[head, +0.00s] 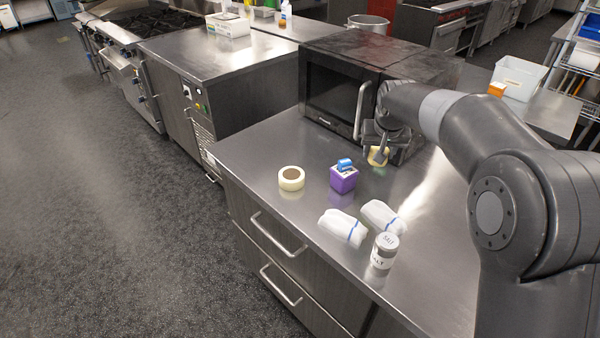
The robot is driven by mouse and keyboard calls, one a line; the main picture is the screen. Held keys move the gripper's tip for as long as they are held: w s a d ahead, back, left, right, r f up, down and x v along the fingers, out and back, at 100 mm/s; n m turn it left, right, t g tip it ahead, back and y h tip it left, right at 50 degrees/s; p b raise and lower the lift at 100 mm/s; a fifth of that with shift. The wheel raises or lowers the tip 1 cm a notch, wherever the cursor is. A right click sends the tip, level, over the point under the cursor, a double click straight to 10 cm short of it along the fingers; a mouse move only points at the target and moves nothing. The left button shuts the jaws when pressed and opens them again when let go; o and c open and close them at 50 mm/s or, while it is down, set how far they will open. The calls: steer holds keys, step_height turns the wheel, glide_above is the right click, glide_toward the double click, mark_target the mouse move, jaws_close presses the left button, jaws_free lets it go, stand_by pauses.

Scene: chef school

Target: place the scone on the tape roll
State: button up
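A small yellowish piece (377,160), likely the scone, shows at my gripper (375,153), in front of the microwave's right side. My gripper points down, with its fingers at this piece and partly covering it. I cannot tell whether the fingers are closed on it, or whether it touches the counter. The gripper is to the right of the tape roll and farther back.
A purple box with a blue item on top (344,177) stands between the tape roll and my gripper. Two white rolled cloths (343,228) and a salt shaker (384,251) are nearer the front. The microwave (335,93) stands behind. The counter around the tape roll is clear.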

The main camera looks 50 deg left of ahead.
steer(key=s+a+r+n, duration=0.1)
steer(key=s+a+n, duration=0.1)
steer(key=s+a, duration=0.5)
glide_above(298, 175)
steer(key=d, duration=0.1)
steer(key=shift+n+g+y, duration=0.3)
steer(key=shift+y, duration=0.1)
steer(key=f, duration=0.6)
steer(key=shift+s+d+f, duration=0.15)
steer(key=shift+s+f, duration=0.05)
steer(key=shift+s, duration=0.2)
steer(key=shift+f, duration=2.05)
steer(key=shift+f, duration=0.15)
steer(key=o, duration=1)
steer(key=shift+c, duration=0.2)
steer(key=v, duration=1.2)
